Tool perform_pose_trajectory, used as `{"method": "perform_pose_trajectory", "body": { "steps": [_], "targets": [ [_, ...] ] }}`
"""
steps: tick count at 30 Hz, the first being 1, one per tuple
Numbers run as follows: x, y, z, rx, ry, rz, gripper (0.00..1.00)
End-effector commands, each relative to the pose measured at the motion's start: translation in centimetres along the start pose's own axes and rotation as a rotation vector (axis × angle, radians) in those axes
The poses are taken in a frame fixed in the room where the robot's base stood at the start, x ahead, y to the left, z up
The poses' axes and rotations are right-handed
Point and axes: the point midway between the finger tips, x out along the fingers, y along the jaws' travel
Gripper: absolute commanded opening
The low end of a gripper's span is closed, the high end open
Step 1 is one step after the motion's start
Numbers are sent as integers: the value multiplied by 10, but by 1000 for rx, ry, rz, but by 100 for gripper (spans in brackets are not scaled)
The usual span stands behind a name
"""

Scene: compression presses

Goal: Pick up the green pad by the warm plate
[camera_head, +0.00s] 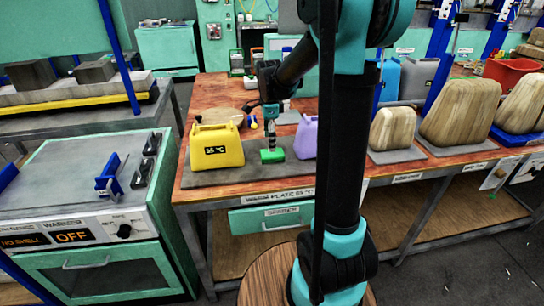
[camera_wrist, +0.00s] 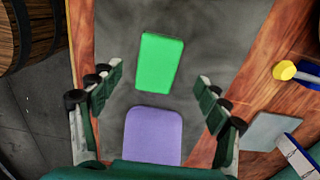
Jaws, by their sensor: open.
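My gripper (camera_head: 270,140) points down above the pad. In the wrist view, the green pad (camera_wrist: 161,62) lies just beyond the fingertips, and the purple block (camera_wrist: 153,135) shows nearer, between the fingers. My gripper (camera_wrist: 160,88) is open and empty, its fingers spread wider than the pad.
Several wood-grained blocks (camera_head: 456,112) stand on grey mats along the bench to the right. A round wooden board (camera_head: 219,116) lies behind the yellow block. A blue and yellow tool (camera_wrist: 290,71) lies right of the mat. A stove-like unit (camera_head: 75,190) stands left, across a gap.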

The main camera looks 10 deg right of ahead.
Motion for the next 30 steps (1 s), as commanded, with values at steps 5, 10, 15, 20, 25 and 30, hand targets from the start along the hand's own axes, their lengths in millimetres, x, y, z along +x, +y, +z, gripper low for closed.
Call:
{"method": "perform_pose_trajectory", "body": {
  "steps": [5,10,15,20,25,30],
  "targets": [
    [10,0,-1,0,0,0,76],
    [34,2,-3,0,0,0,76],
    [52,2,-3,0,0,0,76],
    [57,2,-3,0,0,0,76],
    [56,2,-3,0,0,0,72],
    [56,2,-3,0,0,0,51]
  ]
}}
